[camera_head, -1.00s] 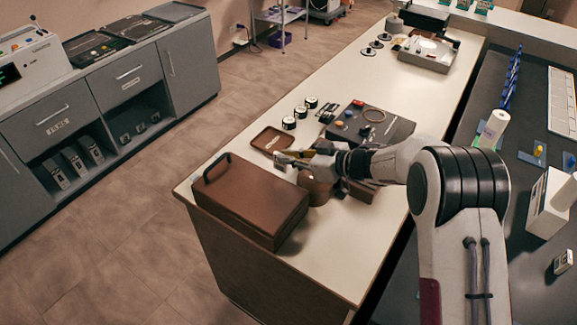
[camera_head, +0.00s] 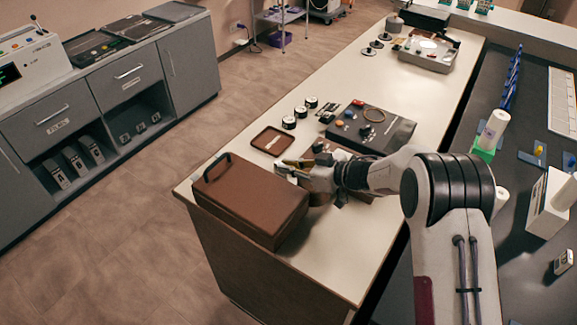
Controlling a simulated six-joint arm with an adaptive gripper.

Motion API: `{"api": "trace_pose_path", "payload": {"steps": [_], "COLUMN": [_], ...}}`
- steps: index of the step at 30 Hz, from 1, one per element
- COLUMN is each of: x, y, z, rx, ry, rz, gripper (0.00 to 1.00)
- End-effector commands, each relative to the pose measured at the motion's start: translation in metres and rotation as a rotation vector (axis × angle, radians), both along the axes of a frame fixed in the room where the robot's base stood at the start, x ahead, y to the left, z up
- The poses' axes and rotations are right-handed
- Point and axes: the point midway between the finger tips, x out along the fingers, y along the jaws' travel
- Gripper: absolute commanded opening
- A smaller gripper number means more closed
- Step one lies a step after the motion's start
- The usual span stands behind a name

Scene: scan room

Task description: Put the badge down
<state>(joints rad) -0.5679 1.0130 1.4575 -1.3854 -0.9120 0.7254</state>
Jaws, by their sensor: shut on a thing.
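My gripper (camera_head: 287,168) is low over the counter, between the brown case and the small brown tray. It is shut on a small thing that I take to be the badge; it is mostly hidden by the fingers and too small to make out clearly. The shallow brown tray (camera_head: 259,139) lies just beyond the fingertips. A pale narrow patch shows inside the tray; I cannot tell whether it is an object or a reflection.
The brown case (camera_head: 250,197) with a dark handle stands close in front of my gripper. A dark control box (camera_head: 395,133) with knobs and a ring on top is to the right. Several small black-and-white round items (camera_head: 289,122) stand behind the tray. The counter's front right (camera_head: 345,255) is clear.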

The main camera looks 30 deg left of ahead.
Motion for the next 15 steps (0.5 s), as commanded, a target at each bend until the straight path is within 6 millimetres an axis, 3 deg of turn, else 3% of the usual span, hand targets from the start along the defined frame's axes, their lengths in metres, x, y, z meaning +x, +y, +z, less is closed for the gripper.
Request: {"api": "trace_pose_path", "payload": {"steps": [3, 4, 5, 15], "x": [0.0, 0.0, 0.0, 0.0], "y": [0.0001, 0.0, 0.0, 0.0], "z": [-0.0024, -0.0021, -0.002, -0.002], "rx": [0.0, 0.0, 0.0, 0.0], "ry": [0.0, 0.0, 0.0, 0.0], "rz": [0.0, 0.0, 0.0, 0.0], "gripper": [0.0, 0.17, 0.24, 0.26]}}
